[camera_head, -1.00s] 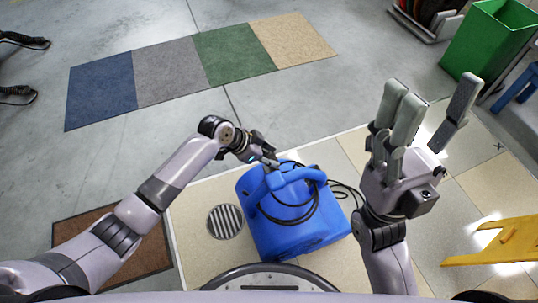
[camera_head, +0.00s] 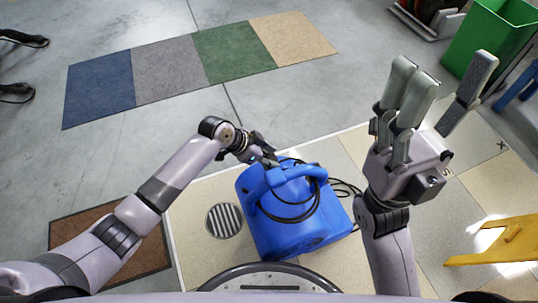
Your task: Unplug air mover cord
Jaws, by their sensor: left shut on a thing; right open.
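The blue air mover (camera_head: 280,232) stands on the pale tiled floor in front of me. Its black cord (camera_head: 290,216) lies looped around its handle and top, and more cord (camera_head: 345,188) trails off behind its right side. My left gripper (camera_head: 268,158) is at the back upper edge of the air mover, by the handle. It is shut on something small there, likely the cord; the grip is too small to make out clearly. My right gripper (camera_head: 432,95) is raised to the right of the air mover, fingers spread, open and empty. No plug or outlet can be made out.
A round floor drain (camera_head: 225,220) lies left of the air mover and a brown mat (camera_head: 80,235) further left. Carpet squares (camera_head: 165,75) lie ahead. A green bin (camera_head: 490,35) is at the upper right and a yellow stand (camera_head: 495,245) at the right.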

